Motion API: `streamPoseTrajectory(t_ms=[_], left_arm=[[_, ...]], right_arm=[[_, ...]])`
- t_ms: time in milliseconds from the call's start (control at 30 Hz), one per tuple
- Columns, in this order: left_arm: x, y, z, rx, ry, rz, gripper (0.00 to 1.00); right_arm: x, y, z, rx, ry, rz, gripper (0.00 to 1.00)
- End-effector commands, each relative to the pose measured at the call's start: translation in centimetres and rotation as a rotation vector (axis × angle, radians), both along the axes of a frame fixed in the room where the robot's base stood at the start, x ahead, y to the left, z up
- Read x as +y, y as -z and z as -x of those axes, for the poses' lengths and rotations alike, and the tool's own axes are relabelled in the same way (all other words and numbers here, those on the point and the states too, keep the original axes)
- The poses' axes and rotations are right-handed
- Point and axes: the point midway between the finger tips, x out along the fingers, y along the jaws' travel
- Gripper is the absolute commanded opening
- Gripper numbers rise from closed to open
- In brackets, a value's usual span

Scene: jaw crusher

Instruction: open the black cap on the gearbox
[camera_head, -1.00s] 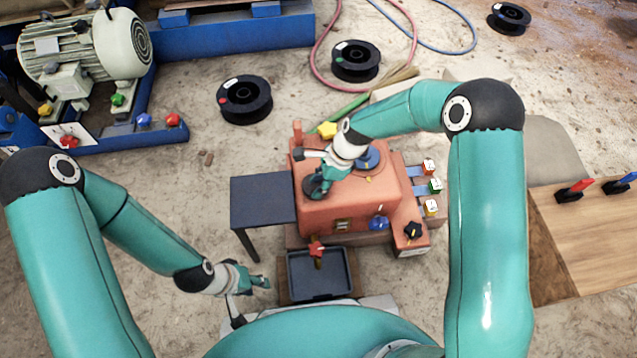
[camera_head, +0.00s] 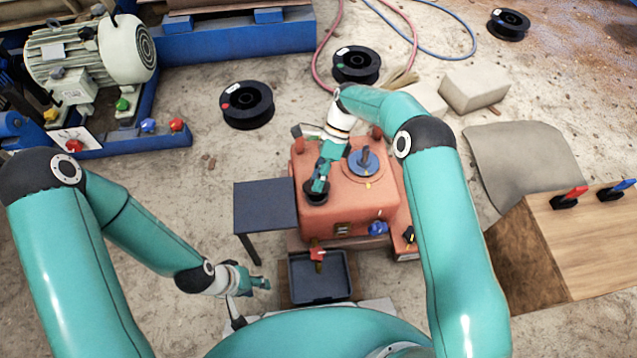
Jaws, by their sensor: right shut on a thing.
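The salmon-red gearbox (camera_head: 345,215) stands in the middle of the head view. The black cap (camera_head: 315,197) is on the left of its top, mostly hidden under my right gripper (camera_head: 318,187). My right gripper points down at the cap and is shut on it. I cannot tell whether the cap is seated or loosened. A blue round lid (camera_head: 364,163) with a dark handle is on the gearbox top, right of my gripper. My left gripper (camera_head: 250,299) is open and empty, low at the left of the dark tray.
A dark side table (camera_head: 265,205) adjoins the gearbox's left side. A dark tray (camera_head: 320,297) sits in front, below a red valve handle (camera_head: 317,255). A blue knob (camera_head: 378,228) is on the gearbox front. A wooden box (camera_head: 570,250) stands at right.

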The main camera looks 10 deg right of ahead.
Motion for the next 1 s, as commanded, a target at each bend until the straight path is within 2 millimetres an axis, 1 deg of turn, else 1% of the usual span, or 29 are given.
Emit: streamPoseTrajectory(t_ms=[33, 100, 400, 600, 1000], left_arm=[[0.0, 0.8, 0.0, 0.0, 0.0, 0.0, 0.4], [0.0, 1.3, 0.0, 0.0, 0.0, 0.0, 0.4], [0.0, 3.3, 0.0, 0.0, 0.0, 0.0, 0.4], [0.0, 3.9, 0.0, 0.0, 0.0, 0.0, 0.4], [0.0, 4.0, 0.0, 0.0, 0.0, 0.0, 0.4]], right_arm=[[0.0, 0.4, -0.3, 0.01, 0.0, 0.0, 0.0], [0.0, 0.4, -0.5, 0.032, 0.001, 0.0, 0.0], [0.0, 0.0, -0.9, 0.105, 0.001, 0.0, 0.0], [0.0, -0.2, -1.1, 0.13, 0.003, 0.0, 0.0], [0.0, -0.4, -1.2, 0.14, 0.004, 0.0, 0.0]])
